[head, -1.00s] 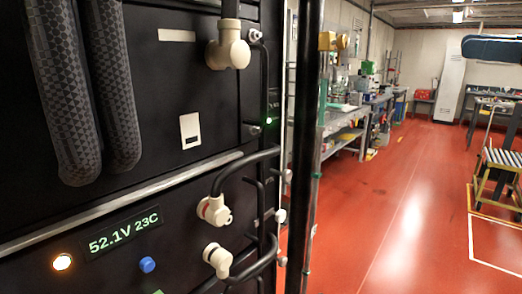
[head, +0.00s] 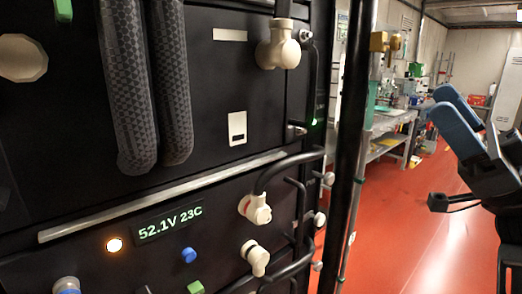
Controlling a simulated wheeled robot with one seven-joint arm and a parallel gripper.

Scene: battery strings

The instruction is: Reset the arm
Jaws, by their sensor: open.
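My gripper (head: 440,101) is in the head view at the right side, in front of the red floor. Its two blue-padded fingers point up and to the left, apart from each other, with nothing seen between them. A dark wrist part (head: 490,170) of mine shows below, cut by the right edge. The gripper is to the right of the black battery rack (head: 200,80) and does not appear to touch it.
The rack fills the left, with cream connectors (head: 277,45), thick grey hoses (head: 128,90), black handles and a lit display (head: 170,222). A dark upright post (head: 350,130) stands beside it. Benches (head: 390,130) stand behind. The red floor (head: 395,230) is open.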

